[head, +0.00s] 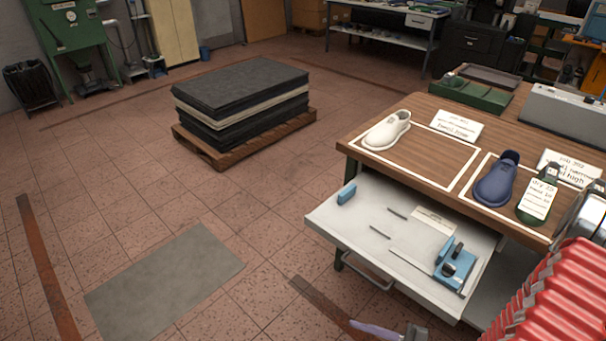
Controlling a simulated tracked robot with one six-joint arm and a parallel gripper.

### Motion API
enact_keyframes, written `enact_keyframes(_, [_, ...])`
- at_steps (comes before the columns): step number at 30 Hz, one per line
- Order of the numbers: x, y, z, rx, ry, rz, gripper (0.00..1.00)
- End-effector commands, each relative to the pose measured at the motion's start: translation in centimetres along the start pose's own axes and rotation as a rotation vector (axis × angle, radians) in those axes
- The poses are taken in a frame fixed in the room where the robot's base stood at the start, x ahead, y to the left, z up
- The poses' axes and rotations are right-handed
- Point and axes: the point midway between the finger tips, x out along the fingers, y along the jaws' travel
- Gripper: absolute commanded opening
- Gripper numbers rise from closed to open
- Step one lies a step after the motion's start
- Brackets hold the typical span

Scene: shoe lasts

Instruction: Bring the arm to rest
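A red ribbed sleeve (555,300), which appears to be part of my arm, fills the lower right corner. A grey metal part (590,215) shows above it at the right edge. I cannot make out my gripper's fingers in this view.
The bench's pale drawer (345,225) is open and juts out over the floor, holding a blue fixture (455,265) and thin tools. A purple-and-grey object (378,331) is cut off at the bottom edge. A pallet with stacked sheets (240,90) stands behind.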

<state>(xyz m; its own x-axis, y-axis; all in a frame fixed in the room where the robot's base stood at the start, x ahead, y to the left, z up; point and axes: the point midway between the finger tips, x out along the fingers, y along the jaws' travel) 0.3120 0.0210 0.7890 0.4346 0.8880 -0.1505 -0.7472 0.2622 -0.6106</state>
Motion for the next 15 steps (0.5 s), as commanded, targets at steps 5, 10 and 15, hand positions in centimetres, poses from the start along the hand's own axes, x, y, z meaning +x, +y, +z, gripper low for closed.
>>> enact_keyframes(5, [-0.5, 0.7, 2.4, -0.002, -0.043, 0.192, 0.30])
enact_keyframes(10, [-1.4, 1.4, 3.9, -0.019, -0.049, 0.366, 0.30])
enact_keyframes(15, [-2.6, 1.7, 5.0, -0.056, -0.029, 0.528, 0.30])
